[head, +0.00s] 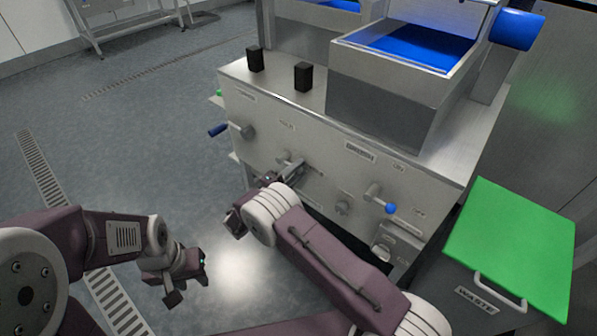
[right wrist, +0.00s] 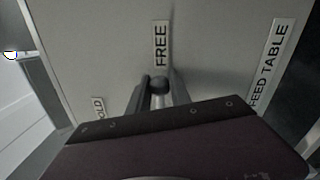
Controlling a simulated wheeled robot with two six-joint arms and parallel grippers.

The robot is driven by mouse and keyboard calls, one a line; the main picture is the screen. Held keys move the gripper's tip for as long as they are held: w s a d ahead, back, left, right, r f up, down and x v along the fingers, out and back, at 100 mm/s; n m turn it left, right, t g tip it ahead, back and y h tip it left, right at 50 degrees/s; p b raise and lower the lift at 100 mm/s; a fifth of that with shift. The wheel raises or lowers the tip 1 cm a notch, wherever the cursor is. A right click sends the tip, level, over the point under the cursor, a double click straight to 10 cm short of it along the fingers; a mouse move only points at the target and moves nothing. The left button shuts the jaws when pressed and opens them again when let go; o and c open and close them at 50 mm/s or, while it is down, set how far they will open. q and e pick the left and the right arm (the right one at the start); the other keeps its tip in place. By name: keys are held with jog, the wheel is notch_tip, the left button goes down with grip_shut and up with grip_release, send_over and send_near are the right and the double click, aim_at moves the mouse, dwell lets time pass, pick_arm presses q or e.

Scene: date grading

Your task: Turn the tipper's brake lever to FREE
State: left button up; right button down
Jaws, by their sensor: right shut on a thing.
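The brake lever (right wrist: 158,84) shows in the right wrist view as a dark rounded end between my right gripper's fingers. It lies just below the FREE label (right wrist: 161,44), in line with it. A partly hidden label reading "OLD" (right wrist: 98,107) is to the left. In the head view my right gripper (head: 290,172) is at the middle of the machine's front panel, shut on the lever, and its arm hides part of the panel. My left gripper (head: 190,284) hangs over the floor at the lower left, empty, its fingers apart.
Two black blocks (head: 303,76) stand on top. A green-lidded waste bin (head: 512,236) is at right. The floor at left is clear.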

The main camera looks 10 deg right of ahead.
jog(key=shift+f, duration=0.15)
dwell(0.4)
jog(key=c, duration=1.2)
grip_release()
jog(key=shift+o, duration=0.2)
jog(key=p+v, duration=0.2)
jog(key=v, duration=0.7)
